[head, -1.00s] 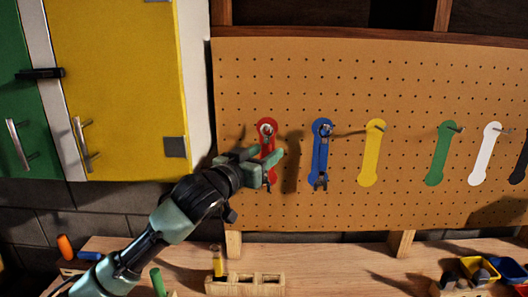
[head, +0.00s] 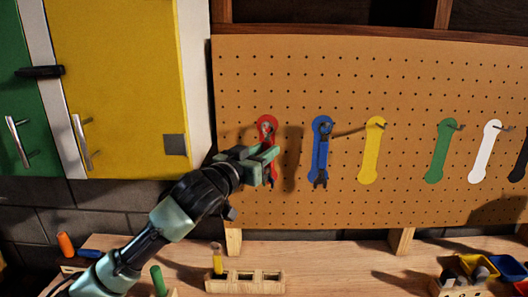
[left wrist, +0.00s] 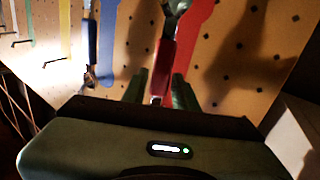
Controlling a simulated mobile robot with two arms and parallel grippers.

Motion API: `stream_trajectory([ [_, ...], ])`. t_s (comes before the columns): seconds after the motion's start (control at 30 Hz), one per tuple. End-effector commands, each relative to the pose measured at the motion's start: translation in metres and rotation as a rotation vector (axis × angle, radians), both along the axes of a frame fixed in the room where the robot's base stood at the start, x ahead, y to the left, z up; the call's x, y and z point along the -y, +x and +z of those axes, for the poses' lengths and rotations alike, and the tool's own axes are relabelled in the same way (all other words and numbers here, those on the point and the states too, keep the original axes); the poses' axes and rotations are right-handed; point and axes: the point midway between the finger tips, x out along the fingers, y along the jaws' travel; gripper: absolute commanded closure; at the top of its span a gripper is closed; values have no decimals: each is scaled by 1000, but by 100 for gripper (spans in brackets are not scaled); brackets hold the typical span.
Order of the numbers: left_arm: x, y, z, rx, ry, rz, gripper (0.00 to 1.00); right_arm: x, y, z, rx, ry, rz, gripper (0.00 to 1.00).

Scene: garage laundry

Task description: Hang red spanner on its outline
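The red spanner (left wrist: 164,62) hangs upright over the red outline (head: 274,141) on the pegboard, its ring end up at the hook. The red outline also shows in the left wrist view (left wrist: 198,30). My left gripper (head: 271,164) is just in front of the spanner's lower part. In the left wrist view, the fingers of my left gripper (left wrist: 160,90) stand apart, on either side of the spanner's lower end, and look open. The gripper hides part of the spanner in the head view. My right gripper is not in view.
A blue spanner (head: 320,155) hangs on its blue outline. Yellow (head: 370,155), green (head: 437,155) and white (head: 483,155) outlines with hooks are empty. A yellow cabinet (head: 115,90) is at left. Below is a workbench (head: 340,265) with a wooden block holder (head: 245,284).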

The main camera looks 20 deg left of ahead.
Motion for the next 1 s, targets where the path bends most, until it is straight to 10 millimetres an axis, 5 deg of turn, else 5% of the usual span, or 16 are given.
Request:
stream_trajectory([
  [0.43, -2, -5, -2, -1, 0, 1, 53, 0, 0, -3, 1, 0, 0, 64],
  [0.8, -15, -61, -3, 1, 2, 0, 53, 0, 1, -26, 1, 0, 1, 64],
  [1.0, -19, -75, -2, -1, 1, 0, 53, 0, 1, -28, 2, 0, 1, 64],
])
